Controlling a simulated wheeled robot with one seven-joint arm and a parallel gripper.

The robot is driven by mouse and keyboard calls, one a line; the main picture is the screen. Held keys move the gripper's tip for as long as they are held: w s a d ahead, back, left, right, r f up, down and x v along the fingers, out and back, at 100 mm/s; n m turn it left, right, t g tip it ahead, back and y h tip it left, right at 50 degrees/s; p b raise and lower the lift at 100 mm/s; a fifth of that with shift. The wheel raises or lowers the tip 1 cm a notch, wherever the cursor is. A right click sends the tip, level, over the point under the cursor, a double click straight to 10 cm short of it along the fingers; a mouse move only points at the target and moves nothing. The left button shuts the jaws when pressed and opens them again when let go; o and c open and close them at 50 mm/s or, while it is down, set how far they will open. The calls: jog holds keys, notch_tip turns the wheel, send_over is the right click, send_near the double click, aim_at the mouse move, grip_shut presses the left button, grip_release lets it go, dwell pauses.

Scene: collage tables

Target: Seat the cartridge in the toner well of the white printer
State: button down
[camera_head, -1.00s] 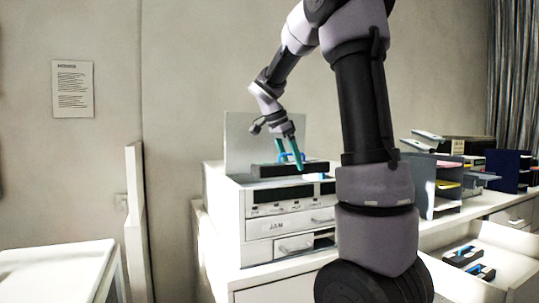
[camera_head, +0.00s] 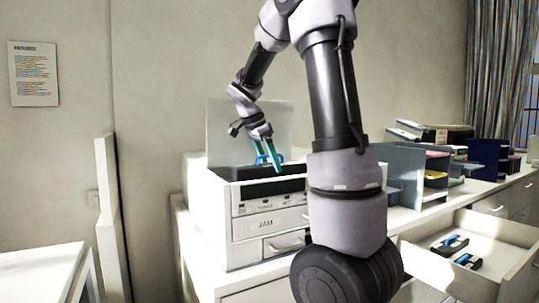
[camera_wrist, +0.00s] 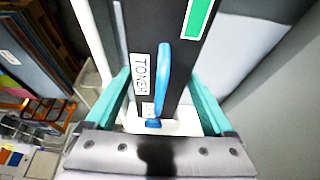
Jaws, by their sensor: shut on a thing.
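The white printer (camera_head: 240,240) stands on the counter with its grey lid (camera_head: 222,125) upright behind it. A black cartridge (camera_head: 228,173) with a blue handle lies lengthwise at the printer's open top. In the wrist view the cartridge (camera_wrist: 150,28) shows a TONER label, a green label and the blue handle (camera_wrist: 166,75). My gripper (camera_head: 271,160) is shut on the cartridge from above; its teal fingers (camera_wrist: 165,90) stand either side of it. The toner well is hidden by the cartridge and the printer's front wall, so I cannot tell how deep the cartridge sits.
An open drawer (camera_head: 502,262) at the right holds two black cartridges with blue parts (camera_head: 450,243). Grey file trays (camera_head: 405,172) and dark binders (camera_head: 484,155) stand on the counter to the right. A white table (camera_head: 40,268) stands at the lower left.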

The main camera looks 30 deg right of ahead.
aim_at(270, 175)
jog(key=shift+s+f, duration=0.1)
jog(key=shift+f, duration=2)
grip_release()
jog(key=v, duration=1)
jog(key=shift+a+r, duration=0.15)
jog(key=shift+r, duration=0.25)
